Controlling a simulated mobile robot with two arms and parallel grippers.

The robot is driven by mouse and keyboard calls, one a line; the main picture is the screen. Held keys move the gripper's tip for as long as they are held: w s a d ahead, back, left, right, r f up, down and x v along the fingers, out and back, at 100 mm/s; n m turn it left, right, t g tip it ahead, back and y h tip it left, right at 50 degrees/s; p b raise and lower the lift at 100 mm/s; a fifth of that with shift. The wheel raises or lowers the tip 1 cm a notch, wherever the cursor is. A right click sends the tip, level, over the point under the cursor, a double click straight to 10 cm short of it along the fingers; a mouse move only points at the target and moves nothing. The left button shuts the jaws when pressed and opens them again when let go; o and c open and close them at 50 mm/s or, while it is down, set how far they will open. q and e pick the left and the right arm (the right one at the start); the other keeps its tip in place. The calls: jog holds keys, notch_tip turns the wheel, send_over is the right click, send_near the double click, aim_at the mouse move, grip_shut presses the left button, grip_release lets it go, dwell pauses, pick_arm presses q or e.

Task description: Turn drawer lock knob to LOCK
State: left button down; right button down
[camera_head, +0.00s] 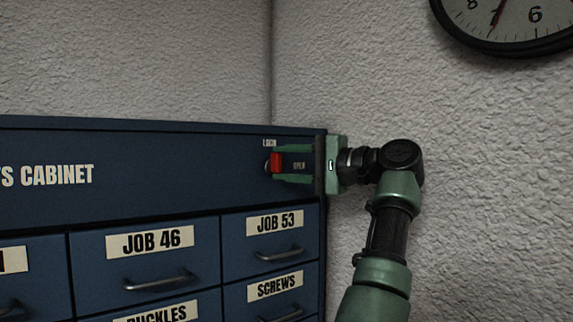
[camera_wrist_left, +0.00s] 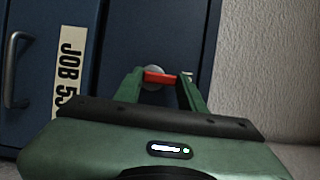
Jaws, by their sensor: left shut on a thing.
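The red lock knob (camera_head: 276,162) sits on the upper right of the blue cabinet front, on a round grey base. It also shows in the left wrist view (camera_wrist_left: 160,78) as a red bar between the fingers. The LOCK label (camera_head: 269,143) is just above it, and the OPEN label (camera_head: 299,165) is to its right. The red bar looks upright in the head view; its pointing end is hard to tell. My left gripper (camera_head: 280,164) is shut on the knob, one finger above and one below. It shows in the left wrist view too (camera_wrist_left: 160,84). My right gripper is out of view.
The blue cabinet (camera_head: 170,200) has labelled drawers with metal handles, such as the JOB 53 drawer (camera_head: 240,240) below the knob. A rough grey wall (camera_head: 480,150) stands to the right behind my arm. A wall clock (camera_head: 510,20) hangs at the upper right.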

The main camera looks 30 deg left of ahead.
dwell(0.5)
pick_arm(q)
jog(key=c, duration=0.8)
grip_release()
jog(key=shift+c, duration=0.2)
jog(key=d+b, duration=0.1)
jog(key=d, duration=0.7)
jog(key=shift+a, duration=0.15)
